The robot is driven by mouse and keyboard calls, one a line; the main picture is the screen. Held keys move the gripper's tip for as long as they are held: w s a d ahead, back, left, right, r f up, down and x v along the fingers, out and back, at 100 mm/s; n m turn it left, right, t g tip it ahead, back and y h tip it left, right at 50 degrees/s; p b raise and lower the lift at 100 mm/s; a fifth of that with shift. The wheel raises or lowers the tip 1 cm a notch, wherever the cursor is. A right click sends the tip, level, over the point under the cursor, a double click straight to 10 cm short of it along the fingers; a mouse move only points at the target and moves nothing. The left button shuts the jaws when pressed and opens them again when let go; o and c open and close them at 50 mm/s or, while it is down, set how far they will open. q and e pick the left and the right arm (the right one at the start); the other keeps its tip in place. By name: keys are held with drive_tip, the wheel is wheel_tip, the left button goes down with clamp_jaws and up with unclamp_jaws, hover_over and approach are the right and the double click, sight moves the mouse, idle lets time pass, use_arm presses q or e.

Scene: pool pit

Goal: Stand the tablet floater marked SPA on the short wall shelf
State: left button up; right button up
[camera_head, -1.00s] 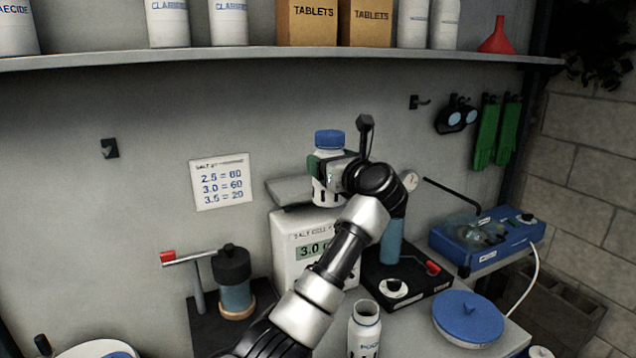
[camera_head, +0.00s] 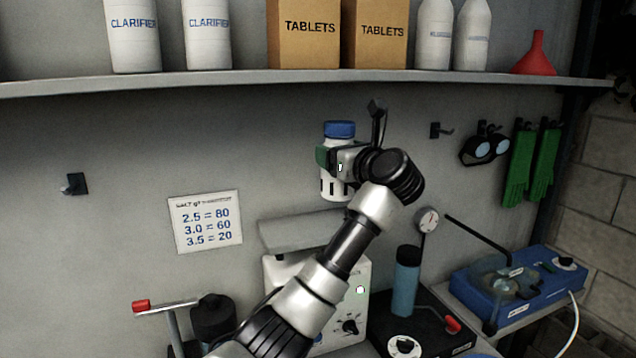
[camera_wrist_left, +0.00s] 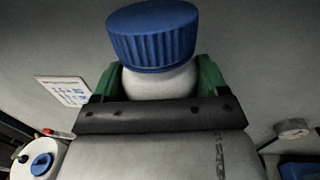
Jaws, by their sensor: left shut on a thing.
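A white tablet floater (camera_head: 333,187) with a blue ribbed cap and slots near its bottom is held upright in my left gripper (camera_head: 336,160). The gripper's green-padded fingers are shut around its upper body. The wrist view shows the cap (camera_wrist_left: 152,32) and white neck between the green pads (camera_wrist_left: 153,82). No marking on the floater can be read; the gripper covers part of it. The short wall shelf (camera_head: 292,234), a small grey ledge, is below the floater in the head view, with a visible gap between them. Its visible top is bare; my arm hides its right part. My right gripper is not in view.
A long upper shelf (camera_head: 230,83) with bottles, boxes and a red funnel (camera_head: 537,55) runs above. A white control box (camera_head: 357,290) stands below the short shelf. A wall hook (camera_head: 75,184), goggles (camera_head: 484,149) and green gloves (camera_head: 531,165) are on the wall.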

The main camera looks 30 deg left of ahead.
use_arm(q)
drive_tip(key=a+f+p, duration=0.1)
drive_tip(key=f, duration=0.1)
drive_tip(key=s+a+f+p, duration=0.1)
drive_tip(key=a+f, duration=0.1)
drive_tip(key=a+f+p, duration=0.1)
drive_tip(key=f, duration=0.2)
drive_tip(key=shift+s+a, duration=0.2)
drive_tip(key=shift+s, duration=0.05)
drive_tip(key=shift+r, duration=0.1)
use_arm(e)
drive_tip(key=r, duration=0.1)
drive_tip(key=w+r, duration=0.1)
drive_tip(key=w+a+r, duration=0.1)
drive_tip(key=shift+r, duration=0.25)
